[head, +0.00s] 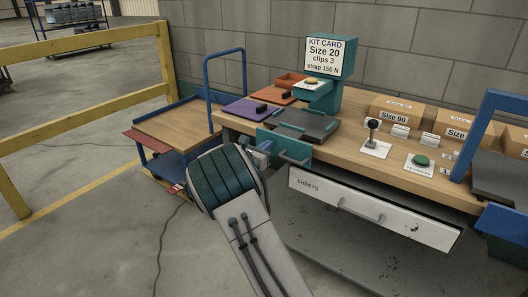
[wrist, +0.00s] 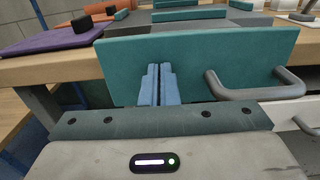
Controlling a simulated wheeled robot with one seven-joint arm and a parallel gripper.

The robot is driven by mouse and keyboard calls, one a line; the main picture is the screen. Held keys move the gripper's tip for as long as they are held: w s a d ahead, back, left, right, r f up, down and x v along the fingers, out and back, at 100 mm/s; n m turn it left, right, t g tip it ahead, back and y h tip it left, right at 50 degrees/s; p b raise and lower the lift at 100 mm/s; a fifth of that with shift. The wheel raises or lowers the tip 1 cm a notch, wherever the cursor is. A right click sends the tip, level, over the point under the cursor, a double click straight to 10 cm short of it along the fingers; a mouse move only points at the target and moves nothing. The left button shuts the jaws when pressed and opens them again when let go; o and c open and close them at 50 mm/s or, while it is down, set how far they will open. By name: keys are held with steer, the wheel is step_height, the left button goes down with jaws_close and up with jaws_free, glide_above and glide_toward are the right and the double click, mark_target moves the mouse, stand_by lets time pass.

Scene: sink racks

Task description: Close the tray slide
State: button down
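The tray slide has a teal front panel (head: 301,148) with a grey bar handle (head: 291,160), at the bench's front edge. Its dark grey tray (head: 305,122) lies behind the panel on the bench top. In the wrist view, the teal panel (wrist: 200,62) stands upright across the picture, with the handle (wrist: 255,90) to the right. My gripper (wrist: 158,72) has its two blue fingers together, with nothing seen between them. The fingertips are in front of the panel, left of the handle; whether they touch it I cannot tell. In the head view, my gripper (head: 264,146) is partly hidden by my wrist.
A white drawer marked SHEETS (head: 370,208) is below the bench top, right of the panel. A purple tray (head: 250,109), a black-knobbed lever (head: 373,135) and a green button (head: 421,160) are on the bench. A blue cart (head: 175,125) stands left. Open floor lies left.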

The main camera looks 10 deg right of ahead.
steer(key=shift+x, duration=0.95)
steer(key=shift+d+r, duration=0.2)
